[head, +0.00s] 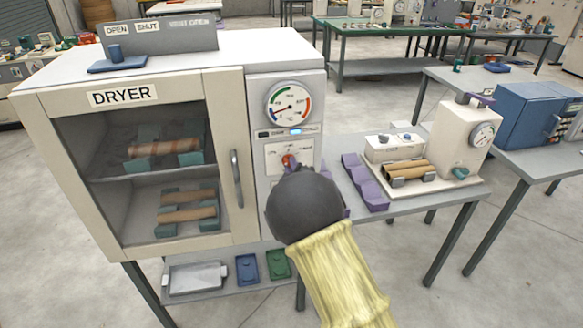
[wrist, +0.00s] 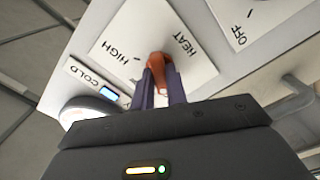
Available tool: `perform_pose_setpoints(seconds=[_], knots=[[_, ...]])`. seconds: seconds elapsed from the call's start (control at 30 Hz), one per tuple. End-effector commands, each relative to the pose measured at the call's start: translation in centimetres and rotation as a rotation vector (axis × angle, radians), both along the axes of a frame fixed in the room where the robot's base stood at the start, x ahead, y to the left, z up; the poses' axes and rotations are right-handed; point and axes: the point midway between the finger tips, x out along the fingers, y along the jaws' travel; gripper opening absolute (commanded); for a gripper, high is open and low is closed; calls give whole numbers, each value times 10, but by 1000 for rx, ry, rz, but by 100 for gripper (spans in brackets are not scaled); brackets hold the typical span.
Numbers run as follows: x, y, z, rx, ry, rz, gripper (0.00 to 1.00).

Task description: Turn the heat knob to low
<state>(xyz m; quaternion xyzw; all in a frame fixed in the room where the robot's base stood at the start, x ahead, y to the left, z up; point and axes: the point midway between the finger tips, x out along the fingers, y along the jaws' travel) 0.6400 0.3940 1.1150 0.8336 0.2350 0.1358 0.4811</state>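The heat knob (wrist: 184,66) is orange-red and sits on a white plate marked HEAT and HIGH on the dryer's control panel. In the head view the knob (head: 287,160) shows as a small red spot just above my dark wrist. My gripper (wrist: 163,82) reaches the knob, with one dark finger on each side of its handle and orange showing between them. The fingers look closed on it. The LOW mark is not readable, and my gripper hides part of the plate. In the head view my wrist hides the panel's lower part.
The dryer (head: 255,60) has a closed glass door with a handle (head: 236,178) left of the panel. A round gauge (head: 290,103) is above the knob. A COLD label (wrist: 88,77) is near a small blue display. A side table (head: 400,208) with purple blocks stands right.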

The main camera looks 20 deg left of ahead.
Motion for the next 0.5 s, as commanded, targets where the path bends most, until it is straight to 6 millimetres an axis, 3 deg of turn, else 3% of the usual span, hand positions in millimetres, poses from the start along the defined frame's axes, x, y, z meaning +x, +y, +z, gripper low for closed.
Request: perform_pose_setpoints(seconds=[0.5], knots=[[0, -1, -2, 44, 26, -1, 0]])
